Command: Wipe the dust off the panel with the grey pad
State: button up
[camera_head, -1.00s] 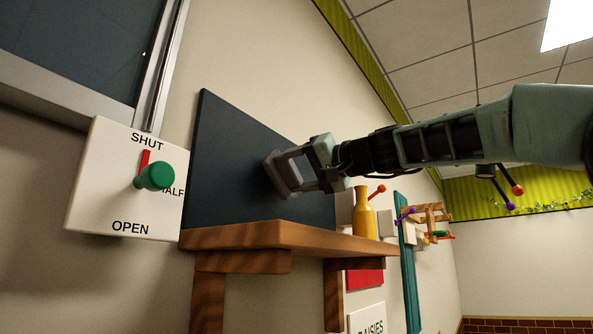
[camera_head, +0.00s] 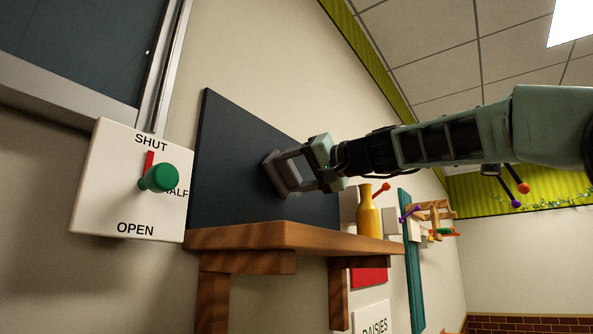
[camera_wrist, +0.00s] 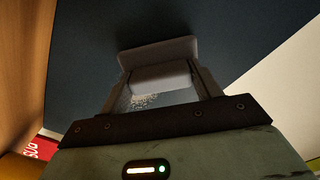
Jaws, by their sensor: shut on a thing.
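The dark blue panel (camera_head: 237,150) stands upright against the wall above a wooden shelf. My gripper (camera_head: 285,172) is shut on the grey pad (camera_head: 277,176), which is at the panel's face, at its right part. In the wrist view the grey pad (camera_wrist: 158,55) sits between my fingers, with the dark panel (camera_wrist: 240,40) behind it. A patch of pale specks, like dust (camera_wrist: 145,100), shows on the panel just below the pad in that view. I cannot tell for certain whether the pad touches the panel. No dust can be made out in the head view.
The wooden shelf (camera_head: 290,236) juts out below the panel. A yellow vase (camera_head: 368,212) stands to the right of the panel. A white plate with a green knob (camera_head: 160,178) is on the wall at left. A teal board (camera_head: 411,260) is further right.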

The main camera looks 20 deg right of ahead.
jog(key=shift+w+a, duration=0.15)
jog(key=shift+w, duration=0.05)
jog(key=shift+w, duration=0.1)
jog(key=w+d, duration=0.6)
jog(key=d, duration=0.3)
jog(key=shift+w, duration=0.25)
dwell(0.9)
jog(key=shift+s+a+b, duration=0.8)
jog(key=shift+s+a, duration=0.3)
jog(key=shift+a, duration=0.4)
jog(key=shift+s+a+b, duration=0.8)
jog(key=shift+s+a, duration=0.35)
jog(key=shift+a, duration=0.4)
jog(key=shift+s+a+b, duration=0.8)
jog(key=shift+s+a, duration=0.3)
jog(key=shift+a, duration=0.4)
